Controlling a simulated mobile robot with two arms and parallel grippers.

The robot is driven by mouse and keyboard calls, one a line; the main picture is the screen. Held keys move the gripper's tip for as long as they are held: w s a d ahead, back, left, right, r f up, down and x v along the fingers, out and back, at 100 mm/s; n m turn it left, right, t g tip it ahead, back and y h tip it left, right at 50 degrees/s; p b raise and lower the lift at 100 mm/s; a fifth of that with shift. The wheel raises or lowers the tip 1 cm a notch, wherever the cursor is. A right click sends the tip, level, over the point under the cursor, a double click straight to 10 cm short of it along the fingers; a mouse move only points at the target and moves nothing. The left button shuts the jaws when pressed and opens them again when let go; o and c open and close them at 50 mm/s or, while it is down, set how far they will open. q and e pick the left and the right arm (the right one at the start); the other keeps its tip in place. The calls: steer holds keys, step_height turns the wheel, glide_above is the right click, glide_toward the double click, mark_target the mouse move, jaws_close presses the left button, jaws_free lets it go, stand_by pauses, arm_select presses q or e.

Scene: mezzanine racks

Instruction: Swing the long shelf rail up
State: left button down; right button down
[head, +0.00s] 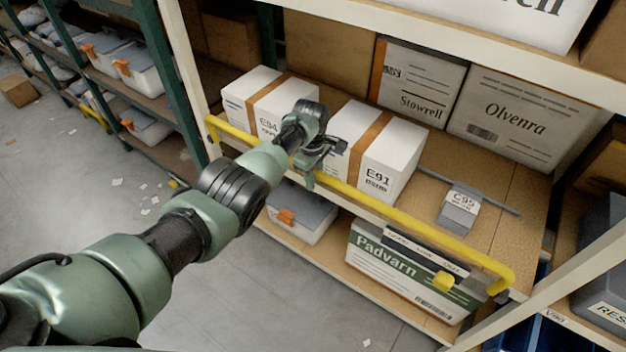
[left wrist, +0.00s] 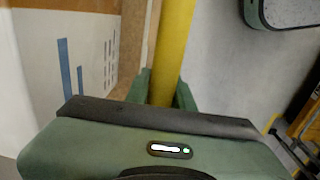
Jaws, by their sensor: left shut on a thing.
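The long yellow shelf rail (head: 400,218) runs along the front edge of the middle shelf, from a bent end at the left post to a bent end at the right. My left gripper (head: 308,178) reaches it left of its middle and is shut on it. In the left wrist view the rail (left wrist: 173,45) passes between the two green fingers of my left gripper (left wrist: 162,92). In the head view my arm hides part of the rail. My right gripper is not in view.
Behind the rail stand white boxes, one marked E91 (head: 388,160), and a grey item marked C95 (head: 460,208). The Padvarn box (head: 405,270) and a grey bin (head: 300,215) sit below. A cream upright (head: 185,80) stands at the left.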

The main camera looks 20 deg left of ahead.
arm_select(q)
steer(key=shift+w+d, duration=0.1)
steer(key=shift+w, duration=0.3)
steer(key=c, duration=1.2)
jaws_free()
steer(key=shift+f, duration=0.1)
steer(key=shift+s+r+p, duration=0.2)
steer(key=shift+r+p, duration=0.45)
steer(key=shift+r, duration=3.2)
